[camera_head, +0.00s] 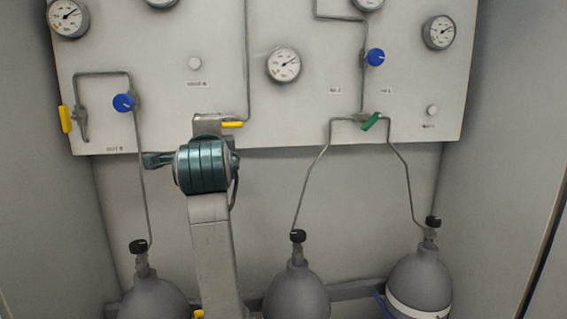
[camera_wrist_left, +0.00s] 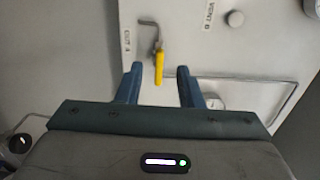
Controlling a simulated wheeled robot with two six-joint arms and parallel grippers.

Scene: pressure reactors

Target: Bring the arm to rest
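My left arm (camera_head: 214,250) rises from the bottom of the head view, with its teal wrist joint (camera_head: 203,166) in front of the panel's lower edge. This joint hides most of the gripper. In the left wrist view my left gripper (camera_wrist_left: 160,70) is open, its two teal fingers apart. The same handle seems to show in the head view (camera_head: 232,124) just above the wrist joint. My right gripper is out of view.
The pale panel (camera_head: 300,115) carries gauges (camera_head: 283,64), blue knobs (camera_head: 124,102), a green handle (camera_head: 370,121) and another yellow handle (camera_head: 66,119). Grey cylinders (camera_head: 297,292) stand below, with thin pipes. Side walls close in the space.

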